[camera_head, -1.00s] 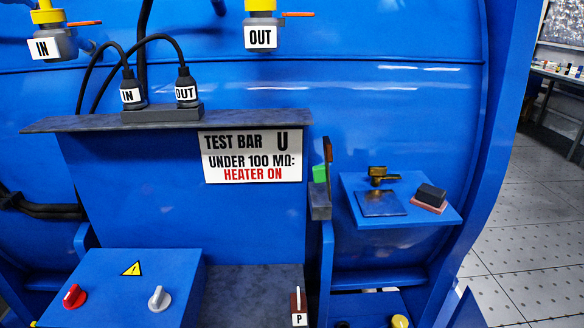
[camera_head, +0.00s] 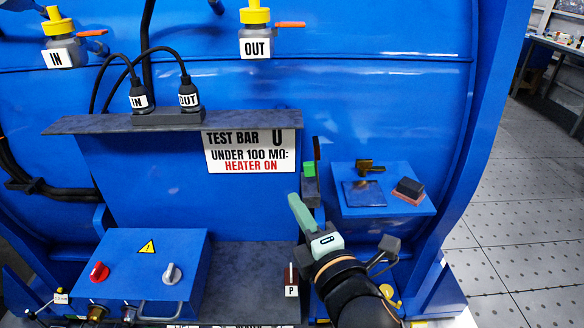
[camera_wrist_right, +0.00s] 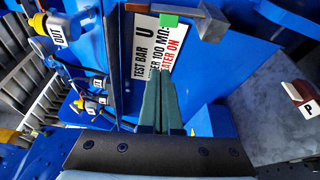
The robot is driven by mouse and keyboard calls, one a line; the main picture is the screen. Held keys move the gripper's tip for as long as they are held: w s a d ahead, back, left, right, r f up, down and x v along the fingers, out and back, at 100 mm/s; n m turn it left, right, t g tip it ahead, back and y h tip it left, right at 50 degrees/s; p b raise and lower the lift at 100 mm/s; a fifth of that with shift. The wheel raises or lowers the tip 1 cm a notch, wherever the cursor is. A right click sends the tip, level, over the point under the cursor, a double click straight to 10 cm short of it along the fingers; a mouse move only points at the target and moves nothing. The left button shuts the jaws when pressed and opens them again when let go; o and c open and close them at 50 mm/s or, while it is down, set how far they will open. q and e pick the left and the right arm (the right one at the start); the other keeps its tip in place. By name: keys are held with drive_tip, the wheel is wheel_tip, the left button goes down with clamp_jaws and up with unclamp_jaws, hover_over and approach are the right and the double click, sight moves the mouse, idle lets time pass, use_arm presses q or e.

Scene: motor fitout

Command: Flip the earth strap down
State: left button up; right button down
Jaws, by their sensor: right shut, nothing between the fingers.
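What looks like the earth strap (camera_head: 317,149) is a thin dark upright strip at the right end of the test bar panel. A green block (camera_head: 309,170) sits beside it on a grey metal bracket (camera_head: 311,190). In the right wrist view the green block (camera_wrist_right: 168,20) and grey bracket (camera_wrist_right: 208,22) show at the top, beyond the fingertips. My right gripper (camera_head: 294,201) has pale green fingers, shut and empty, just below and left of the bracket in the head view. Its fingers (camera_wrist_right: 159,75) point toward the sign in the wrist view. My left gripper is not in view.
A blue shelf (camera_head: 424,207) right of the bracket holds a brass fitting (camera_head: 370,165), a dark plate (camera_head: 363,193) and a black-and-red block (camera_head: 408,190). A test bar sign (camera_head: 250,152) hangs left. A blue switch box (camera_head: 190,248) stands lower left.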

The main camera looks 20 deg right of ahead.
sight(312, 167)
drive_tip(key=w, duration=1)
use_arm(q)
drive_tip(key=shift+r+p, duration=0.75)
use_arm(e)
drive_tip(key=d, duration=0.1)
drive_tip(key=s+d, duration=0.1)
drive_tip(key=d, duration=0.1)
drive_tip(key=shift+s+d, duration=0.1)
drive_tip(key=shift+d, duration=0.05)
drive_tip(key=shift+d, duration=0.15)
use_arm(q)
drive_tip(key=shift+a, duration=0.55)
use_arm(e)
drive_tip(key=shift+d+m, duration=0.1)
drive_tip(key=shift+m, duration=0.3)
